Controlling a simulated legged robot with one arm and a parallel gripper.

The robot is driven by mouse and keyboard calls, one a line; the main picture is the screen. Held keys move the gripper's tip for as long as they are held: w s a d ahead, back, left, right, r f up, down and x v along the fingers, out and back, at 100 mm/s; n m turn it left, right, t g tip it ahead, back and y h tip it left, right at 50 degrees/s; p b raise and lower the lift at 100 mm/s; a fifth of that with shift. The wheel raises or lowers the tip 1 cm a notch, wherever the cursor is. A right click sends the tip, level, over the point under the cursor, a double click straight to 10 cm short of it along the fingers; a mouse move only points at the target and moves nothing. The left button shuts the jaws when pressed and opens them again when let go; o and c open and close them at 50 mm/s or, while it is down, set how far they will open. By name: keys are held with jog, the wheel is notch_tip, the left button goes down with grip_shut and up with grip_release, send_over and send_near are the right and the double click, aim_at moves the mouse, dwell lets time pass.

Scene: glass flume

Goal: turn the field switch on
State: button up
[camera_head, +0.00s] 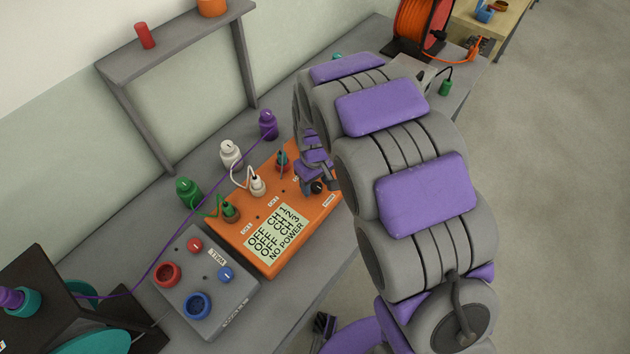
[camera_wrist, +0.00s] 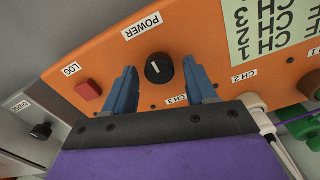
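I read no label saying "field" in either view. The orange box (camera_head: 283,230) carries a display (camera_head: 275,233) with several "OFF" channel lines and "NO POWER". In the wrist view a round black knob (camera_wrist: 158,69) with a white pointer line sits under the label "POWER" (camera_wrist: 142,26). It also shows in the head view (camera_head: 317,187), close to my gripper (camera_head: 313,173). My gripper (camera_wrist: 160,75) is open, with one blue finger on each side of the knob. A gap shows between the fingers and the knob, so I see no grip on it.
A red "LOG" button (camera_wrist: 88,89) is left of the fingers. A grey box (camera_wrist: 25,100) with a black knob (camera_wrist: 41,131) lies farther left. A white plug (camera_wrist: 252,102) is close to the right finger. Another grey box (camera_head: 215,280) has red and blue fittings.

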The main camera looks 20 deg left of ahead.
jog(key=c, duration=1)
jog(key=shift+m+p, duration=0.4)
jog(key=shift+p, duration=0.05)
jog(key=m+p, duration=0.3)
jog(key=m, duration=0.1)
jog(key=shift+d+r, duration=0.1)
jog(key=shift+r, duration=0.05)
jog(key=m+p, duration=0.3)
jog(key=m, duration=0.1)
jog(key=shift+m+p, duration=0.3)
jog(key=m+p, duration=0.2)
jog(key=m, duration=0.2)
jog(key=shift+d+p, duration=0.1)
jog(key=shift+p, duration=0.3)
jog(key=m+p, duration=0.2)
jog(key=m, duration=0.2)
jog(key=shift+m, duration=0.4)
